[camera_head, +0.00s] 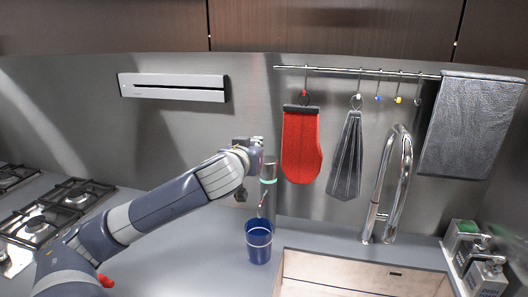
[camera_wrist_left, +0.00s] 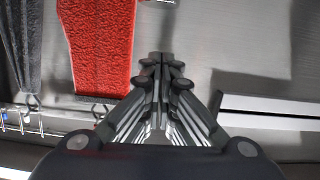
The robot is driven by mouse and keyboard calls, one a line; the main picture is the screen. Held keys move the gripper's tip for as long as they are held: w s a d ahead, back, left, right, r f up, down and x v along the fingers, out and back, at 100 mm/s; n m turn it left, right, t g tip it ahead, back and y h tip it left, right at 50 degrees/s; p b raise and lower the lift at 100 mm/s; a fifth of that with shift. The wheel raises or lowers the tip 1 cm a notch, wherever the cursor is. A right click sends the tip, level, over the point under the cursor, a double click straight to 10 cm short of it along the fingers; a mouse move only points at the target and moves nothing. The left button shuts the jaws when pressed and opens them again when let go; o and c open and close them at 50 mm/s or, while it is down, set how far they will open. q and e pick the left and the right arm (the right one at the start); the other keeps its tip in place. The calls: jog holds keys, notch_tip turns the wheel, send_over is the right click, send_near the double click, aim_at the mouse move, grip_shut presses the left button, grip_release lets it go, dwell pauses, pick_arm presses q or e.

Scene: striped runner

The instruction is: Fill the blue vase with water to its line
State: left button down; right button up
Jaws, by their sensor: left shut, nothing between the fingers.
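The blue vase (camera_head: 258,243) stands upright on the grey counter by the sink, with a pale band around it near the top. Its contents are too small to make out. My left gripper (camera_head: 255,148) is raised above the vase, in front of the steel wall. In the left wrist view its fingers (camera_wrist_left: 165,65) are together with nothing between them. A greyish cylinder with a green band (camera_head: 268,169) shows just beside and below the gripper; I cannot tell whether they touch. A thin pale and red shape (camera_head: 261,204) shows between it and the vase. My right gripper is not in view.
A chrome faucet (camera_head: 390,185) stands behind the sink (camera_head: 355,275). A red mitt (camera_head: 301,147), a grey cloth (camera_head: 346,158) and a dark towel (camera_head: 468,127) hang from a rail. Bottles (camera_head: 470,250) stand at right, stove burners (camera_head: 45,215) at left.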

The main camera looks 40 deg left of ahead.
pick_arm(q)
jog(key=p, duration=0.3)
send_over(269, 168)
jog(key=s+a, duration=0.1)
jog(key=s, duration=0.1)
jog(key=f, duration=0.2)
jog(key=w+f+p, duration=0.1)
jog(key=f, duration=0.2)
jog(key=shift+w+a+f, duration=0.1)
jog(key=shift+a+f, duration=0.05)
jog(key=shift+f, duration=0.1)
jog(key=shift+f, duration=0.1)
